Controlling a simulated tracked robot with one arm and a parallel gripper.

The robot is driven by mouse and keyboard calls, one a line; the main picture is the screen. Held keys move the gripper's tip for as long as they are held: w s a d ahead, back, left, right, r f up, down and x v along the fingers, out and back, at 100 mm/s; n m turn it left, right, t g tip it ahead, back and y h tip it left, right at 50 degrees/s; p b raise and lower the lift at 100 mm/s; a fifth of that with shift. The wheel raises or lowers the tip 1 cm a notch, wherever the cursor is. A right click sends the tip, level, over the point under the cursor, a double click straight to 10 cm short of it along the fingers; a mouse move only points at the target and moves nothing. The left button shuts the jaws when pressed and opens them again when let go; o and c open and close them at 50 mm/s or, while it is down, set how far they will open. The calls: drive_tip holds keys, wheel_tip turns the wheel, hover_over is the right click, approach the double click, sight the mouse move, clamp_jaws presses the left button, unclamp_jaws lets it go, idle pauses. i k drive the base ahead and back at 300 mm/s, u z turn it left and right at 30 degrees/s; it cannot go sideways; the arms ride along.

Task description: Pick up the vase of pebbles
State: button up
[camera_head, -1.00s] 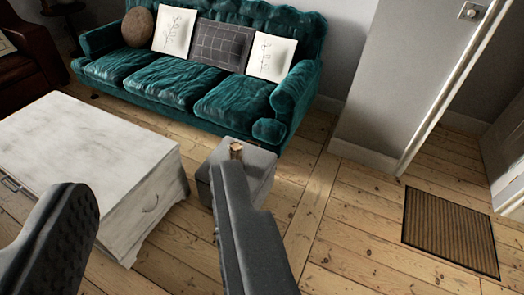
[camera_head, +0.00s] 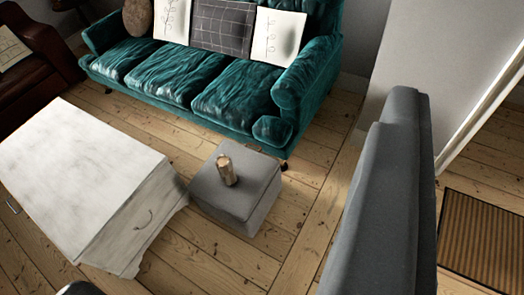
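A white wooden chest (camera_head: 75,175) stands left of the pouf, close beside it. A green velvet sofa (camera_head: 200,80) with cushions stands behind. A brown armchair (camera_head: 30,65) is far left. A doormat (camera_head: 482,240) lies right. Floorboards are bare right of the pouf.

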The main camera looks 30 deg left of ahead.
sight(223, 162)
drive_tip(key=u, duration=0.15)
drive_tip(key=i, duration=1.3)
drive_tip(key=u, duration=0.65)
drive_tip(key=i, duration=0.4)
drive_tip(key=u, duration=0.3)
